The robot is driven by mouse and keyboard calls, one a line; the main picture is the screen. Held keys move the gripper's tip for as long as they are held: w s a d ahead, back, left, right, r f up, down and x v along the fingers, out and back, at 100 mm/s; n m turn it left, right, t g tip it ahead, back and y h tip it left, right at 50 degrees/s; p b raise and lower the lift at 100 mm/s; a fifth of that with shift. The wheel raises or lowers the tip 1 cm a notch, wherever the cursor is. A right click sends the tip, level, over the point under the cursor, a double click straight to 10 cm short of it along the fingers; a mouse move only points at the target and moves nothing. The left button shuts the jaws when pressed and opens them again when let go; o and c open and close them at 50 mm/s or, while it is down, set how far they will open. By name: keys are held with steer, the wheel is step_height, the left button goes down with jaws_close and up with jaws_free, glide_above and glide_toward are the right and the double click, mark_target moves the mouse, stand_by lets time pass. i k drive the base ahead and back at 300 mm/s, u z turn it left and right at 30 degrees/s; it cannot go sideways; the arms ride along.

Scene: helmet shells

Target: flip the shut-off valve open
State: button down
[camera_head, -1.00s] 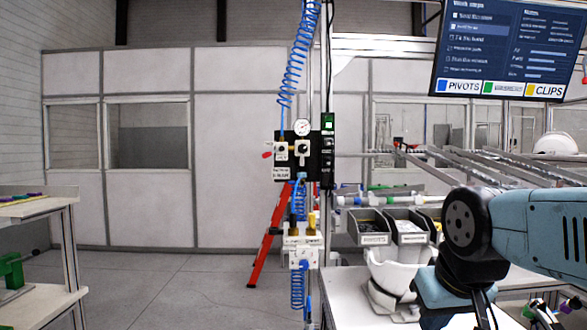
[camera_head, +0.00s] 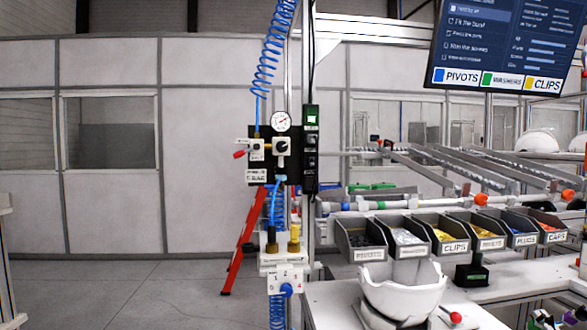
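A small valve (camera_head: 256,149) with a red-tipped lever (camera_head: 239,154) sits at the left of a black panel (camera_head: 264,166) on the upright post. The lever sticks out to the left, roughly sideways and dipping slightly. A round white gauge (camera_head: 281,121) is above a second fitting (camera_head: 282,146) on the same panel. A white label under the valve is too small to read. My arm and gripper are not in view, and nothing covers the valve.
A blue coiled hose (camera_head: 268,60) hangs above the panel. A white block (camera_head: 281,264) with a blue knob (camera_head: 286,290) is below it. A red ladder (camera_head: 242,240) leans behind. Parts bins (camera_head: 408,238) and a white helmet shell (camera_head: 402,292) stand right. Floor at left is clear.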

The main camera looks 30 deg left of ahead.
mark_target(256, 147)
steer(key=z, duration=0.1)
steer(key=k, duration=1.3)
steer(key=u, duration=0.65)
steer(key=i, duration=0.85)
steer(key=u, duration=0.05)
